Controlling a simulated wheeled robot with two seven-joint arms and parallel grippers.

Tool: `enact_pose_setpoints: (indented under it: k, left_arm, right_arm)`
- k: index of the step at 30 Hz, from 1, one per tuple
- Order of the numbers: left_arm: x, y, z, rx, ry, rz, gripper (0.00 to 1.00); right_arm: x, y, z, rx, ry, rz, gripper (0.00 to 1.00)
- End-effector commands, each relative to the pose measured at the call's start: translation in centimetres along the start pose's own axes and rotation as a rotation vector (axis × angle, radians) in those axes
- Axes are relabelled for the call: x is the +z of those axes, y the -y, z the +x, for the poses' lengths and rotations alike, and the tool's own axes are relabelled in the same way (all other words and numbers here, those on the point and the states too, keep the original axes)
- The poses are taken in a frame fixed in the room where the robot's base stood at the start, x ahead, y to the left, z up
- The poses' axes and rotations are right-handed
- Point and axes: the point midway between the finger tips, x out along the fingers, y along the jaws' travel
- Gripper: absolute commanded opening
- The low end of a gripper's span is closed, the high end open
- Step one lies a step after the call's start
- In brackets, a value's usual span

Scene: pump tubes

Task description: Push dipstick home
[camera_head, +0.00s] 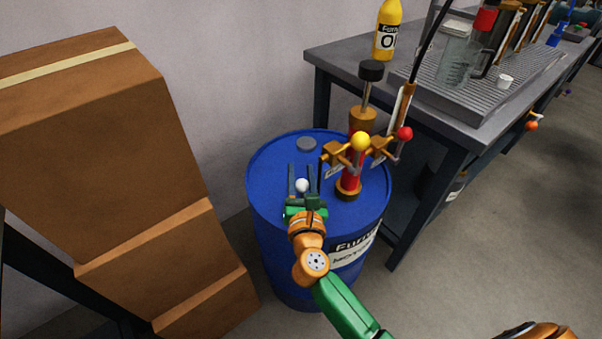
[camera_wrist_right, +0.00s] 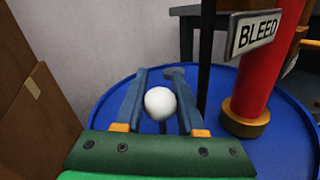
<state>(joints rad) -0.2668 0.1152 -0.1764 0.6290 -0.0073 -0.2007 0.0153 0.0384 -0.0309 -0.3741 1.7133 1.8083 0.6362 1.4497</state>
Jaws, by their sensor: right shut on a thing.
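A white ball knob (camera_head: 302,185), which I take to be the dipstick's top, is at the top of the blue drum (camera_head: 265,165). My right gripper (camera_head: 302,171) reaches over the drum top with one finger on each side of the knob. In the right wrist view the white knob (camera_wrist_right: 160,103) sits between the two fingers of the gripper (camera_wrist_right: 159,80), and the gripper is shut on it. A thin dark strip shows just below the knob; the rest of the dipstick is hidden. How far it stands out of the drum I cannot tell. My left gripper is not in view.
A red and brass pump (camera_head: 351,178) with yellow and red ball handles stands on the drum, right of my gripper. A BLEED tag (camera_wrist_right: 254,33) hangs close by. A grey cap (camera_head: 306,144) lies behind. Cardboard boxes (camera_head: 100,130) stand left, a workbench (camera_head: 440,110) right.

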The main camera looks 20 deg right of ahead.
Motion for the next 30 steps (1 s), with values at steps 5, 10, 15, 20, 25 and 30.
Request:
enact_pose_setpoints:
  k: [5,10,15,20,25,30]
  left_arm:
    - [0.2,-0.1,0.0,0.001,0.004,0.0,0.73]
    - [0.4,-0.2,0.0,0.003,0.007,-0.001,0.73]
    - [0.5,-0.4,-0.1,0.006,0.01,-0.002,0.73]
    - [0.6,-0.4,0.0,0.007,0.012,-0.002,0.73]
    - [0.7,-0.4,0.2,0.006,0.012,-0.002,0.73]
    - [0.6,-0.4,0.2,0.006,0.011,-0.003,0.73]
  right_arm:
    - [-0.4,0.1,-0.1,-0.002,-0.01,-0.001,0.69]
    - [-0.3,0.1,-0.1,-0.002,-0.008,-0.001,0.69]
    - [-0.4,0.1,-1.3,-0.001,-0.01,0.0,0.69]
    - [-0.4,0.1,-4.9,-0.002,-0.012,0.001,0.69]
    - [-0.4,0.1,-7.0,-0.002,-0.01,-0.001,0.69]
    - [-0.3,0.1,-7.2,-0.002,-0.008,-0.001,0.69]
